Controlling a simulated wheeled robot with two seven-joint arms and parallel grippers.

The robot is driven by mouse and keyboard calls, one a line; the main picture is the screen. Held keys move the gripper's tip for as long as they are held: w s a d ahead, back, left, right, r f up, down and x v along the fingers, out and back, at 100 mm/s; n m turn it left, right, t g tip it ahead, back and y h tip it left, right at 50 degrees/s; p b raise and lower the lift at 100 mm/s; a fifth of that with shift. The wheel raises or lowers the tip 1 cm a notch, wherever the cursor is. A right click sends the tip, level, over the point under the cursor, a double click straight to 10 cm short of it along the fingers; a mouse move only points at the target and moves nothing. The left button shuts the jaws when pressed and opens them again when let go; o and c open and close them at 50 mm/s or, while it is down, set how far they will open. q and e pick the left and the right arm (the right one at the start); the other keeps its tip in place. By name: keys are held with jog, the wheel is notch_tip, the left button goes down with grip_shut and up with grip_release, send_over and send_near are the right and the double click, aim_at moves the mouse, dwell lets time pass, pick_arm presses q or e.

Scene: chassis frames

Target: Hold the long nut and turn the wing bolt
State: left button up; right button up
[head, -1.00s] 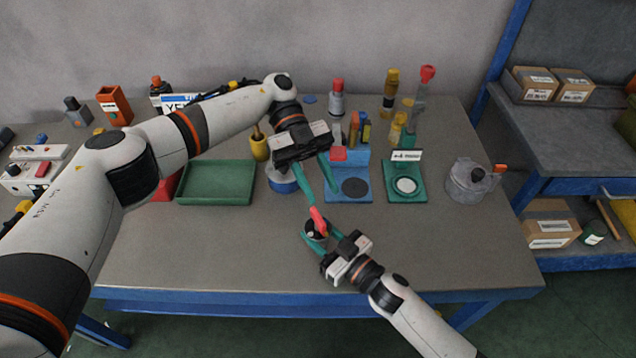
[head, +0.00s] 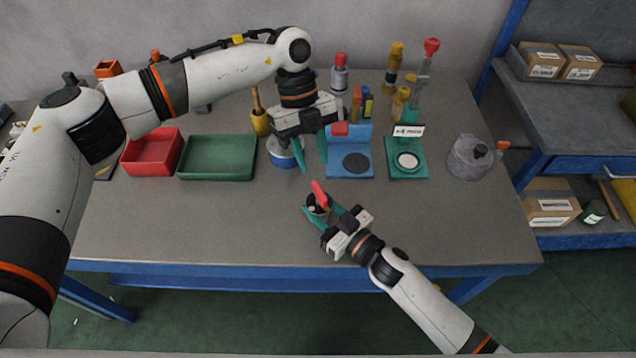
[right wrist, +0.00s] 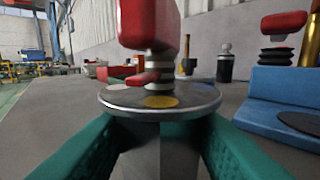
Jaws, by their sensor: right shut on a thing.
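The long nut (right wrist: 160,150) is a grey upright piece between the teal fingers of my right gripper (right wrist: 160,140), which is shut on it. In the head view my right gripper (head: 319,209) holds it above the front middle of the table. A round metal disc (right wrist: 120,98) with a yellow spot sits on top of the nut. The red wing bolt (head: 319,191) stands up from it; its red wing also shows large in the right wrist view (right wrist: 150,22). My left gripper (head: 314,168) is open and empty, behind the wing bolt and apart from it.
A red tray (head: 128,162) and a green tray (head: 190,176) lie at left. A blue fixture (head: 350,174), a green fixture (head: 408,175) and a grey pot (head: 468,160) stand at right. Bottles and tools line the back. The table's front is clear.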

aim_at(319, 189)
pick_arm(q)
jog(key=x, duration=0.7)
jog(key=shift+f, duration=0.1)
grip_shut()
